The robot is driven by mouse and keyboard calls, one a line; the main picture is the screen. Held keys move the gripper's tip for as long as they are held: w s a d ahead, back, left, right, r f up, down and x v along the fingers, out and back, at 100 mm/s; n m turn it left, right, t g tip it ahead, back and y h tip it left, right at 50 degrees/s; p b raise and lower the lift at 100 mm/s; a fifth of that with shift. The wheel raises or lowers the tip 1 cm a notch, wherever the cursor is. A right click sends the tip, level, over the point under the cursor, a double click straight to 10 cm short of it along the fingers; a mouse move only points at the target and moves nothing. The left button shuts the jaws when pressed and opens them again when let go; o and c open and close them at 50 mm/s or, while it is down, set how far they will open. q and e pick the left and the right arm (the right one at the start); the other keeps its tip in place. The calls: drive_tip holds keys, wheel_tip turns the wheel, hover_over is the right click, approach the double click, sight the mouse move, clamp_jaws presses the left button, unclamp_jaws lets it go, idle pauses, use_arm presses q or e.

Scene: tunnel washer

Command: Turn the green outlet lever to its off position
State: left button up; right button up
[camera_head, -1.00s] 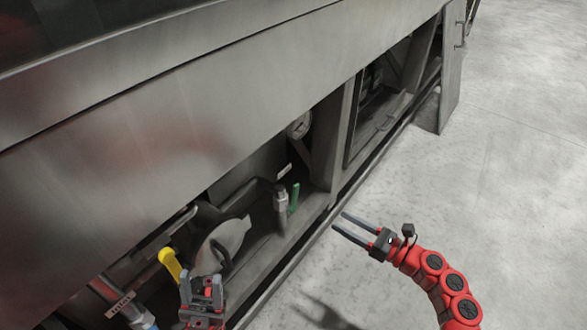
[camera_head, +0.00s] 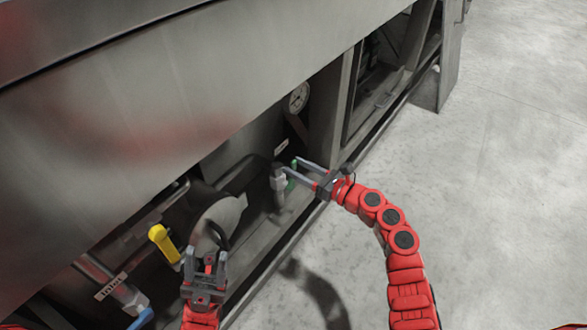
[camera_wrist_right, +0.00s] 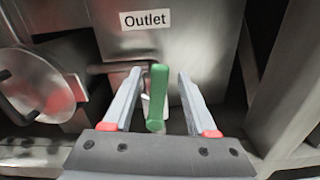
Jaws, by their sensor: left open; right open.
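The green outlet lever (camera_wrist_right: 157,97) stands upright between the open fingers of my right gripper (camera_wrist_right: 158,100) in the right wrist view, with a gap on each side. In the head view the lever (camera_head: 290,178) is partly hidden by the right gripper (camera_head: 293,168), which reaches in from the right at the outlet pipe. A white "Outlet" label (camera_wrist_right: 145,20) is on the panel behind the lever. My left gripper (camera_head: 207,258) is open and empty at the lower left, in front of the machine.
A yellow lever (camera_head: 163,243) and a pipe labelled "Inlet" (camera_head: 112,286) are at the lower left. A pressure gauge (camera_head: 298,97) is above the outlet. The recess has a low metal front edge. Open concrete floor (camera_head: 500,200) lies to the right.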

drive_tip(key=shift+x, duration=0.8)
clamp_jaws()
idle(0.9)
